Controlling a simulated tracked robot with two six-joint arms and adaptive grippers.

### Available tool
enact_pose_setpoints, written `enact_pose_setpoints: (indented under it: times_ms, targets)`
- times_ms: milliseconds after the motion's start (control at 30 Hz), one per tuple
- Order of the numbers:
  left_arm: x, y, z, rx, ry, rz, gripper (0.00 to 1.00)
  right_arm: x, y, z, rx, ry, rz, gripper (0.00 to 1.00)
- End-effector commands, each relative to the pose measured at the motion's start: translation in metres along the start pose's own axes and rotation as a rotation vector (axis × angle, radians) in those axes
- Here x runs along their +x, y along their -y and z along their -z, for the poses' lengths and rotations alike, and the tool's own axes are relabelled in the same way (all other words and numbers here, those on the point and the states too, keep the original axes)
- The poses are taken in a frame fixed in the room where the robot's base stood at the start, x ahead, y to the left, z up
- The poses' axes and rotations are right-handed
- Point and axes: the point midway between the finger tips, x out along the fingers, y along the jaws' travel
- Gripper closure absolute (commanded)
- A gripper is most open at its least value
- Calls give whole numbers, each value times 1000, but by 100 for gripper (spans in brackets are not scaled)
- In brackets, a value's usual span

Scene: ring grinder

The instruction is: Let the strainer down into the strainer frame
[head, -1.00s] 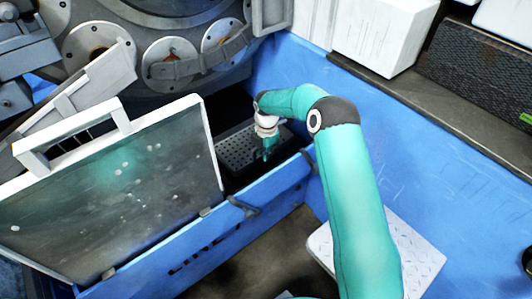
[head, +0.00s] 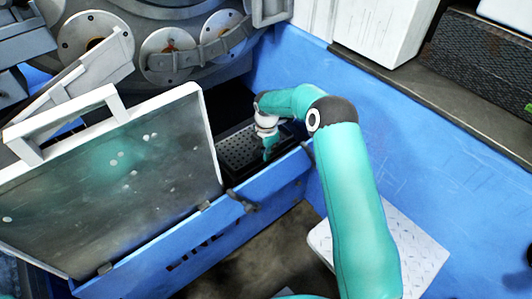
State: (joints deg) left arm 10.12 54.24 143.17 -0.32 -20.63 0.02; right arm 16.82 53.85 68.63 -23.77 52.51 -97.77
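The strainer (head: 241,151) is a dark grey perforated tray inside the blue machine housing, behind the front blue wall. It looks roughly level and sits low in the dark opening. The strainer frame around it is dark, and I cannot make out its edges clearly. My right gripper (head: 268,153) points down at the strainer's right end, beside or on its near edge. Its fingers are small and partly hidden, so I cannot tell whether they are closed on it. My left gripper is not in view.
A raised grey lid (head: 110,180) with a white handle stands left of the opening. The blue front wall (head: 240,215) with black latches runs before it. A round grey machine body (head: 200,45) is behind. A white tread plate (head: 410,250) lies at the right.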

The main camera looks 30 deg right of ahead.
Motion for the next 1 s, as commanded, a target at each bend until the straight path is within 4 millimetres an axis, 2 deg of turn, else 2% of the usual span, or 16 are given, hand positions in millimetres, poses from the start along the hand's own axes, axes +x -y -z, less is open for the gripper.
enact_pose_setpoints:
  times_ms: [233,433,833,1000]
  targets:
    - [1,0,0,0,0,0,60,3,0,0,0,0,0,100]
    - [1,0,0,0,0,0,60,4,1,0,-1,-1,3,65]
    - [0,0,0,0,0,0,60,4,2,1,-1,-3,8,65]
    - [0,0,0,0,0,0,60,-8,1,0,-1,-1,3,65]
